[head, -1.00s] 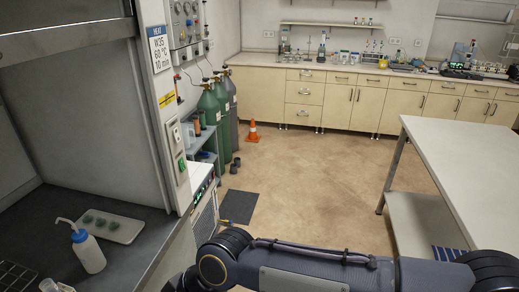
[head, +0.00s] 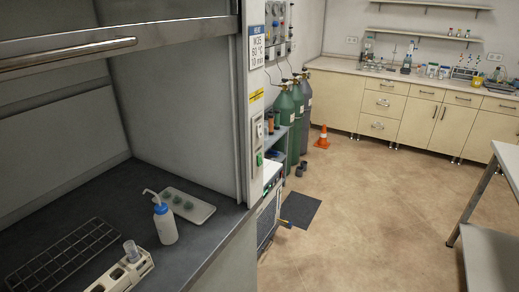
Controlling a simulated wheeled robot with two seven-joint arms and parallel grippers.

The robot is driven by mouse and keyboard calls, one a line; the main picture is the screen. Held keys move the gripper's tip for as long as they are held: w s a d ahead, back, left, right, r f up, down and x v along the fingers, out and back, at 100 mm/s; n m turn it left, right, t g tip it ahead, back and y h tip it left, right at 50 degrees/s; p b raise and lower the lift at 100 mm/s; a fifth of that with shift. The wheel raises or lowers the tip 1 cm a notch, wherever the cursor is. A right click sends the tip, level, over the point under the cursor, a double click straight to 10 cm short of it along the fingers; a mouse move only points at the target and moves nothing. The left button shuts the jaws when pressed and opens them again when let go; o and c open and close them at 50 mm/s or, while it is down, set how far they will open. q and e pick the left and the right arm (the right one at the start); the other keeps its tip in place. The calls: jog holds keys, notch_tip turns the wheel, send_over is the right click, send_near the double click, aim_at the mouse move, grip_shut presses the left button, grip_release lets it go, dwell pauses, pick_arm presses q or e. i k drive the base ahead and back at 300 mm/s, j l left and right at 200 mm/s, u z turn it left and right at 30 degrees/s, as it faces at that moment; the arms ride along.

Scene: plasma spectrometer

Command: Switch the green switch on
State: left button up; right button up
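The green switch (head: 259,159) is on the narrow white front post (head: 256,100) at the right side of the fume hood, in the head view. It sits low on the post, below a pale socket or switch plate (head: 258,128). It is small here, and I cannot tell its position. Neither of my grippers is in view.
The hood's dark worktop holds a wash bottle (head: 165,224), a white tray (head: 201,213) with green pieces, a wire rack (head: 62,257) and a tube rack (head: 117,277). Gas cylinders (head: 285,125) and an orange cone (head: 322,138) stand behind. Open floor lies right of the hood.

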aim_at(260, 161)
jog(key=i+l+u, duration=0.1)
jog(key=i+l, duration=0.15)
jog(key=i, duration=0.25)
jog(key=i+l+u, duration=0.1)
jog(key=i+l, duration=0.2)
jog(key=i, duration=0.2)
